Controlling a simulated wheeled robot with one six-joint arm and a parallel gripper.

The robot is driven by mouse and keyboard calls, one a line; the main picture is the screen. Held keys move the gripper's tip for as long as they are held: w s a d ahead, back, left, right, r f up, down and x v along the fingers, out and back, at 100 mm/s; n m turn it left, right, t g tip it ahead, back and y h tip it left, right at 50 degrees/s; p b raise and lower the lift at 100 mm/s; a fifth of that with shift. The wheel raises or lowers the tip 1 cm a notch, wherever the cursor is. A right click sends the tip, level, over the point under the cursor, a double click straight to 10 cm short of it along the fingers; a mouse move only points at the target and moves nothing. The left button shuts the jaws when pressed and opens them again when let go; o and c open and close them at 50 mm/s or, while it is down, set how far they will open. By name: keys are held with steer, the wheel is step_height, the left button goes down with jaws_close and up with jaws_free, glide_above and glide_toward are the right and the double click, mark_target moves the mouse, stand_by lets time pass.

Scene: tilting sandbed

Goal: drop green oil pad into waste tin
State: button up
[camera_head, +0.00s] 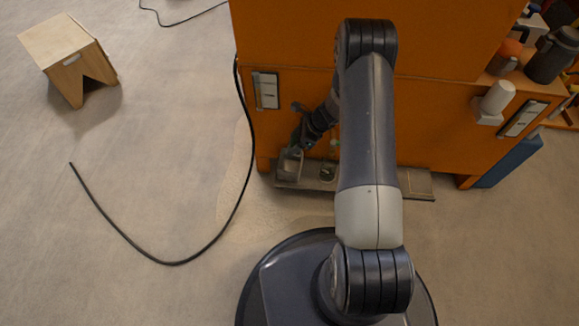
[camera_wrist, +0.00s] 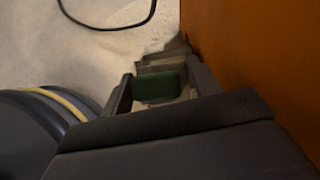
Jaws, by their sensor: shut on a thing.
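My gripper (camera_wrist: 162,84) is shut on the green oil pad (camera_wrist: 156,88), which sits between the two dark fingers in the wrist view. In the head view my gripper (camera_head: 298,140) is small and dark, at the front of the orange cabinet, and the pad is hard to make out there. A small grey open container (camera_head: 290,165), likely the waste tin, stands at the left end of a low grey ledge, just below my gripper. I cannot tell whether the pad is fully over its opening.
The orange cabinet (camera_head: 430,125) rises close beside my gripper, above the low ledge (camera_head: 415,183). A black cable (camera_head: 172,263) curves over the floor. A wooden stool (camera_head: 62,52) stands far left. A white cup (camera_head: 497,97) sits at the cabinet's right. The left floor is mostly clear.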

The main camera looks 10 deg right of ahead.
steer(key=shift+f+b, duration=1.3)
steer(key=shift+f, duration=1)
steer(key=o, duration=1.4)
steer(key=shift+c, duration=0.2)
steer(key=shift+r, duration=0.1)
steer(key=p+v, duration=0.4)
steer(key=v, duration=0.6)
steer(key=shift+d+r, duration=0.2)
steer(key=shift+s, duration=0.15)
